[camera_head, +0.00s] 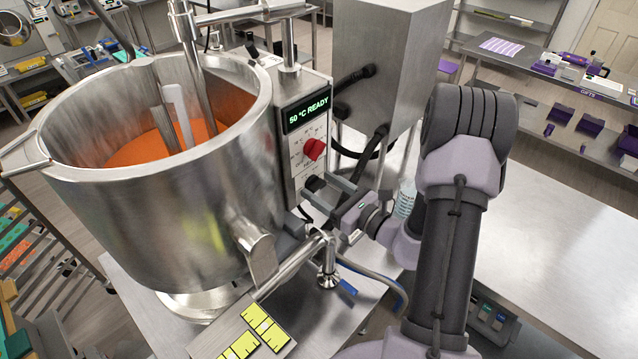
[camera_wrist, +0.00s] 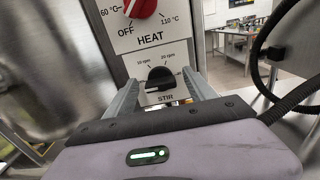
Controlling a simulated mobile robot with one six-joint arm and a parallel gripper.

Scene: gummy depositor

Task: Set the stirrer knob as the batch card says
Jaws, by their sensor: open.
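The stirrer knob (camera_wrist: 160,77) is a small black dial above the word STIR, in the middle of the wrist view. A pale mark on it appears to point to the lower left. Labels 10 rpm and 20 rpm are above it; other labels are partly hidden. My gripper (camera_wrist: 161,82) is open, with one finger on each side of the knob; I cannot tell whether they touch it. In the head view, my gripper (camera_head: 325,190) reaches the lower part of the kettle's control panel (camera_head: 300,115). I cannot identify a batch card.
The red HEAT knob (camera_head: 314,149) sits above the stirrer knob, below a display (camera_head: 307,110) reading 50 °C READY. A steel kettle (camera_head: 190,200) with orange mix stands left. A steel box (camera_head: 385,60) with cables is behind. A bare steel table (camera_head: 550,240) lies right.

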